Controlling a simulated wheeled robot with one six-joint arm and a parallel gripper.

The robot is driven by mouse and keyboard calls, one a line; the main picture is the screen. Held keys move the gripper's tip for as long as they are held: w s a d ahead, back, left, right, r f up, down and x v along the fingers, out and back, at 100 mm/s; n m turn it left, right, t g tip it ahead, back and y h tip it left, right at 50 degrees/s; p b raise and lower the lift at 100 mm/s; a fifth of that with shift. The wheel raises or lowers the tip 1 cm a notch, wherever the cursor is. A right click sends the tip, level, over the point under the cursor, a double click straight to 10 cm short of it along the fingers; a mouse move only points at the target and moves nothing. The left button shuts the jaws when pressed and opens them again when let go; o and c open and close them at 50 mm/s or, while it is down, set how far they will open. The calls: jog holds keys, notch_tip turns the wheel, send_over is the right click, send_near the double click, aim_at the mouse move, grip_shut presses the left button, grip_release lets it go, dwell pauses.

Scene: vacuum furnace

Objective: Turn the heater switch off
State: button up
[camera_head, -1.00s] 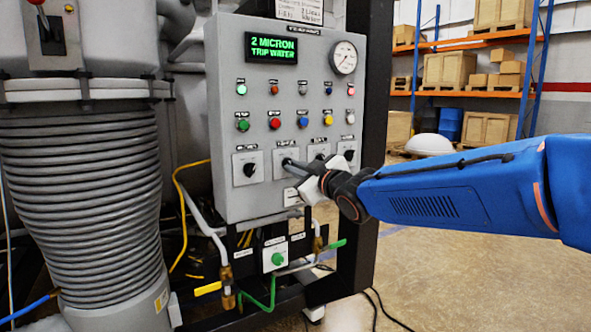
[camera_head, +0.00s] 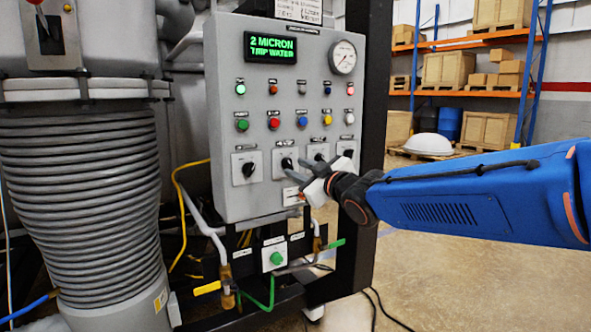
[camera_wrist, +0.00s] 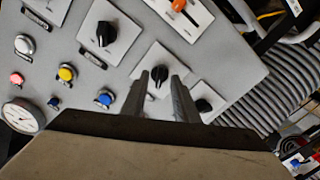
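The grey control panel (camera_head: 225,110) carries a row of black rotary knobs on pale square plates. Their labels are too small to read, so I cannot tell by name which is the heater switch. My gripper (camera_head: 297,169) is just in front of the second knob from the left (camera_head: 287,163). In the wrist view this knob (camera_wrist: 159,75) shows between the tips of my two grey fingers (camera_wrist: 161,82). The fingers are apart, and I see no contact with the knob. The neighbouring knobs (camera_wrist: 104,33) (camera_wrist: 203,104) lie to either side.
Coloured buttons and lamps, a round gauge (camera_head: 343,57) and a green-lit display (camera_head: 270,48) sit above the knobs. Below the panel are a green button (camera_head: 277,258), pipes and valve handles. A ribbed grey column (camera_head: 85,195) stands left.

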jog(key=v, duration=1.5)
jog(key=shift+d, duration=0.15)
jog(key=s+d+f+m+g+h, duration=0.1)
jog(key=s+d+f+m+h, duration=0.1)
jog(key=d+f+m+h, duration=0.5)
jog(key=s+d+f+m+g+h, duration=0.1)
jog(key=s+d+f+h, duration=0.15)
jog(key=d+f, duration=0.6)
jog(key=s+d+f+m+g, duration=0.2)
jog(key=s+f, duration=0.4)
jog(key=s, duration=0.4)
jog(key=s+d+f+m+g, duration=0.3)
jog(key=s+d+f+g, duration=0.2)
jog(key=s, duration=0.5)
jog(key=shift+s+f+g, duration=0.25)
jog(key=shift+f+g, duration=0.35)
jog(key=shift+f, duration=0.4)
jog(key=shift+a+h, duration=0.1)
jog(key=shift+h, duration=0.15)
